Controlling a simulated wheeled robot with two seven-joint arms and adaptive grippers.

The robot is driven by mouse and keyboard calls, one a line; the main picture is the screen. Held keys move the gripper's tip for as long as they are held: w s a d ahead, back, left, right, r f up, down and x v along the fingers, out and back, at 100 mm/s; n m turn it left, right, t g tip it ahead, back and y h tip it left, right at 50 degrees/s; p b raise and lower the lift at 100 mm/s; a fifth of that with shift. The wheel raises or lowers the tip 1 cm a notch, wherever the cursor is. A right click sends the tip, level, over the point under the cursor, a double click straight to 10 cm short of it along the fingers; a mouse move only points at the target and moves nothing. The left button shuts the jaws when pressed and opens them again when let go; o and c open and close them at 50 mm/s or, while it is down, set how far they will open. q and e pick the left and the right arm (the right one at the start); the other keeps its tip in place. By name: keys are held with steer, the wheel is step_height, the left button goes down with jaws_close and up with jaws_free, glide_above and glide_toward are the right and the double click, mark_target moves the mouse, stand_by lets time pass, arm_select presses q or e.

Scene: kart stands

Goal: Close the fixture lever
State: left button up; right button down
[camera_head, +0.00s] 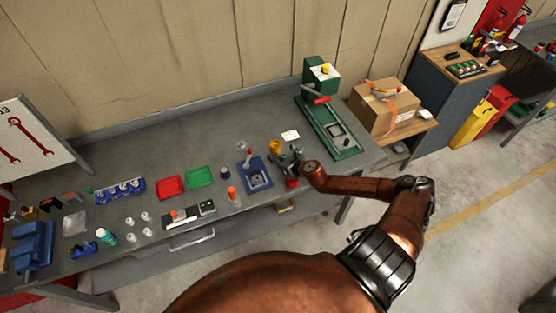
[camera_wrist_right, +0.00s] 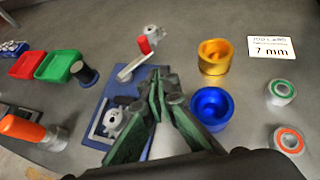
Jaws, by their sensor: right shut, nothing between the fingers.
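The fixture has a blue base plate (camera_head: 255,176), which also shows in the right wrist view (camera_wrist_right: 92,138). A pale metal lever (camera_head: 247,160) with a red part near its end stands up from its back side. In the right wrist view the lever (camera_wrist_right: 133,66) slants up and right from the plate, its red part (camera_wrist_right: 144,45) just beyond my fingertips. My right gripper (camera_wrist_right: 162,78) is shut and empty, its tips meeting over the plate's right side. It appears beside the lever in the picture; contact cannot be told. The fingers hide part of the plate. My left gripper is out of view.
A gold cup (camera_wrist_right: 215,55) and a blue cup (camera_wrist_right: 211,106) stand right of the fixture. A green machine (camera_head: 345,150) stands at the bench's right end.

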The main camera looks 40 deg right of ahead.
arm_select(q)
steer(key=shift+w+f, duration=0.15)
arm_select(e)
steer(key=v, duration=0.3)
steer(key=shift+d, duration=0.25)
steer(key=shift+a, duration=0.1)
